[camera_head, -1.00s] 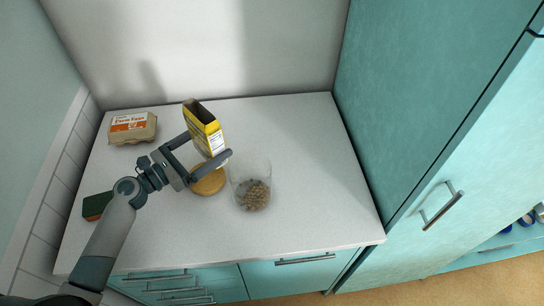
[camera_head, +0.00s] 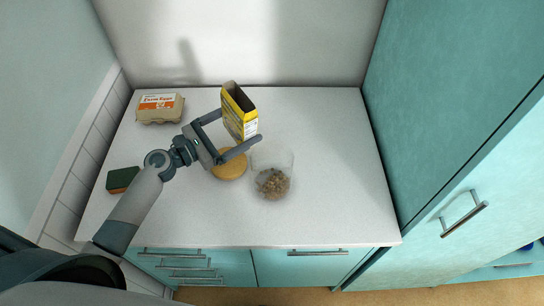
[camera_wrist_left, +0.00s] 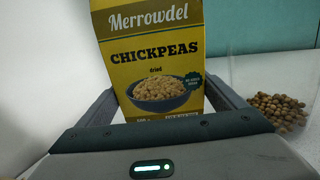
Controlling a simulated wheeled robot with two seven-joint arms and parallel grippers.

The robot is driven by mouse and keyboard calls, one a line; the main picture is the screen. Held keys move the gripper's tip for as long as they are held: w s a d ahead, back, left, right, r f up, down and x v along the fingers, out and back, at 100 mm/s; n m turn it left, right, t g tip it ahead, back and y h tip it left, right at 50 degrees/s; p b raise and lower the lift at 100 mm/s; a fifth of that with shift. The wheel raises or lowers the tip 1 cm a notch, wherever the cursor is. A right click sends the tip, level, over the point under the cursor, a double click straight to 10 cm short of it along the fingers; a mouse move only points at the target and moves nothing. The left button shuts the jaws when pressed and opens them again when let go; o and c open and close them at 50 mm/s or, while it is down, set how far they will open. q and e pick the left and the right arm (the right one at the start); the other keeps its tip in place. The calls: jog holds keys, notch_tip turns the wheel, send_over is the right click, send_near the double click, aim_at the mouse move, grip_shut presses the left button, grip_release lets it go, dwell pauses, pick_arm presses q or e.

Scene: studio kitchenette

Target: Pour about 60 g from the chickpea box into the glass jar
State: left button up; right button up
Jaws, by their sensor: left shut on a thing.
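The yellow chickpea box (camera_head: 238,113) is upright with its top open, held by my left gripper (camera_head: 238,132). In the left wrist view the box (camera_wrist_left: 150,40) stands between the two fingers, its "CHICKPEAS" front facing the camera. The gripper is shut on it. I cannot tell whether the box touches the counter. The clear glass jar (camera_head: 273,172) stands just right of the box and holds a layer of chickpeas at its bottom. The jar's chickpeas (camera_wrist_left: 280,108) also show at the right of the left wrist view. My right gripper is in neither view.
A round tan lid or disc (camera_head: 229,165) lies on the counter under my left gripper. An egg carton (camera_head: 160,108) sits at the back left, and a green and brown sponge (camera_head: 122,179) at the left. The counter (camera_head: 335,170) right of the jar is clear, up to the tall teal cabinet (camera_head: 440,110).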

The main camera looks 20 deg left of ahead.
aim_at(234, 104)
pick_arm(q)
jog(key=shift+d+f+m+b, duration=0.1)
jog(key=shift+m+b, duration=0.8)
jog(key=shift+b, duration=0.1)
jog(key=shift+s+d+r+m, duration=0.15)
jog(key=shift+r+m, duration=0.45)
jog(key=shift+m, duration=0.05)
jog(key=shift+s+d+r+m, duration=0.15)
jog(key=shift+d+r+m, duration=0.05)
jog(key=shift+r+m, duration=0.45)
jog(key=shift+s+d+r+m, duration=0.15)
jog(key=shift+r+m, duration=0.35)
jog(key=shift+m, duration=0.2)
jog(key=shift+w+a+r+m+b, duration=0.15)
jog(key=shift+r+m+b, duration=0.35)
jog(key=shift+r+m, duration=1.15)
jog(key=shift+r+m+b, duration=0.55)
jog(key=shift+r+m, duration=1.1)
jog(key=shift+s+d+r+m+p, duration=0.4)
jog(key=shift+d+r+m+p, duration=0.1)
jog(key=shift+r+p, duration=0.3)
jog(key=shift+s+d, duration=0.2)
jog(key=shift+s+d+m, duration=0.1)
jog(key=shift+m, duration=0.2)
